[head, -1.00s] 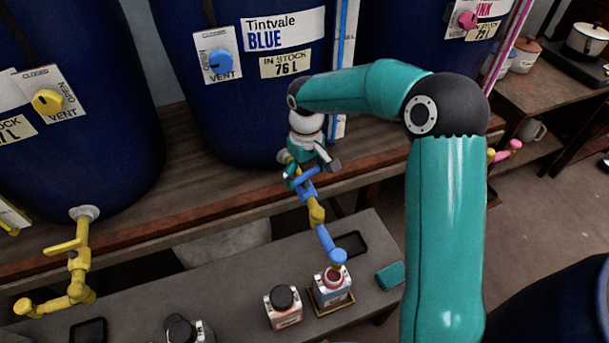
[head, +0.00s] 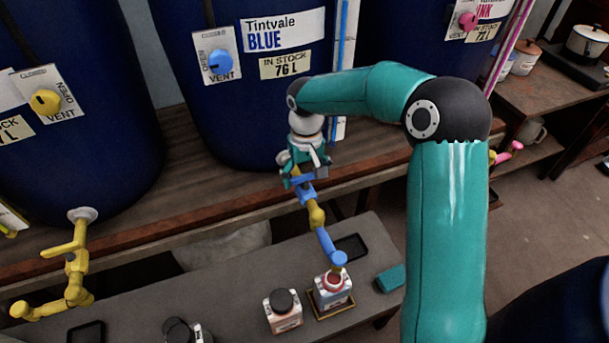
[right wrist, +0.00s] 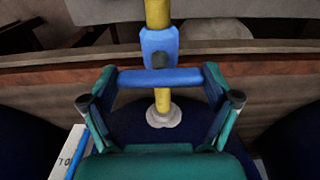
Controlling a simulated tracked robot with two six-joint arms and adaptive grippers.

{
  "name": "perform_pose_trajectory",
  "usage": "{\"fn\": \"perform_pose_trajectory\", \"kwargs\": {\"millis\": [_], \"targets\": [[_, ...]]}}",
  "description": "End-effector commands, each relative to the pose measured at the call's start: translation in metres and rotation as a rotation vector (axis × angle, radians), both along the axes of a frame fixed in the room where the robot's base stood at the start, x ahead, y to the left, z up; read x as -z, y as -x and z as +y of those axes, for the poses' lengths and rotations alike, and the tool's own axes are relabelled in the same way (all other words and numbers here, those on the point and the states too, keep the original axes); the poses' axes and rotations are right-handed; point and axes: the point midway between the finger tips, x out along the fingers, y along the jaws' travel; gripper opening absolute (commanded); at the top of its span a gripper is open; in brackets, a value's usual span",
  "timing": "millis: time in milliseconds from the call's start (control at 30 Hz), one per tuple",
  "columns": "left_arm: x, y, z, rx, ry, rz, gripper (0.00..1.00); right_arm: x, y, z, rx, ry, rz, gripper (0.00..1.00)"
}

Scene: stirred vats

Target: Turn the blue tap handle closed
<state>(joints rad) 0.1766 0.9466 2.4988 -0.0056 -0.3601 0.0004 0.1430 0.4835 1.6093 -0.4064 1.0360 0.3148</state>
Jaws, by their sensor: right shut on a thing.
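The blue tap (head: 325,240) comes out below the blue vat, with a yellow middle piece and a blue spout end over an open bottle (head: 334,291). My right gripper (head: 303,180) is at the tap's upper part, in front of the vat. In the right wrist view the blue tap handle (right wrist: 160,77) lies crosswise to the yellow pipe (right wrist: 162,100). The fingers of my right gripper (right wrist: 161,80) are shut on the two ends of the handle. In the head view the gripper partly hides the handle. My left gripper is not in view.
A dark-capped bottle (head: 283,309) stands beside the open one on the grey bench (head: 235,290). A teal block (head: 391,279) and a dark tray (head: 350,247) lie near. A yellow tap (head: 77,262) stands at left. The blue vent knob (head: 221,62) is above.

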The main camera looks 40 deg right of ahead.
Motion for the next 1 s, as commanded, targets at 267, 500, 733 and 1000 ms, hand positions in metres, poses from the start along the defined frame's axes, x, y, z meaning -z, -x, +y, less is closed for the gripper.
{"fn": "perform_pose_trajectory", "kwargs": {"millis": [267, 500, 733, 1000], "targets": [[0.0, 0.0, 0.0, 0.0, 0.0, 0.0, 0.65, -0.002, -0.002, 0.0, 0.003, 0.0, -0.007, 1.0], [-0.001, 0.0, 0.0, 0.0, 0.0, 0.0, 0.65, -0.003, -0.001, 0.0, 0.001, 0.0, -0.004, 1.0], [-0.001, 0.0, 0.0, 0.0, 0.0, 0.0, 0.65, -0.028, -0.002, 0.0, 0.002, 0.0, -0.008, 1.0], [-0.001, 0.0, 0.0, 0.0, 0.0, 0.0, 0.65, -0.082, -0.003, 0.0, 0.001, 0.0, -0.009, 1.0]]}}
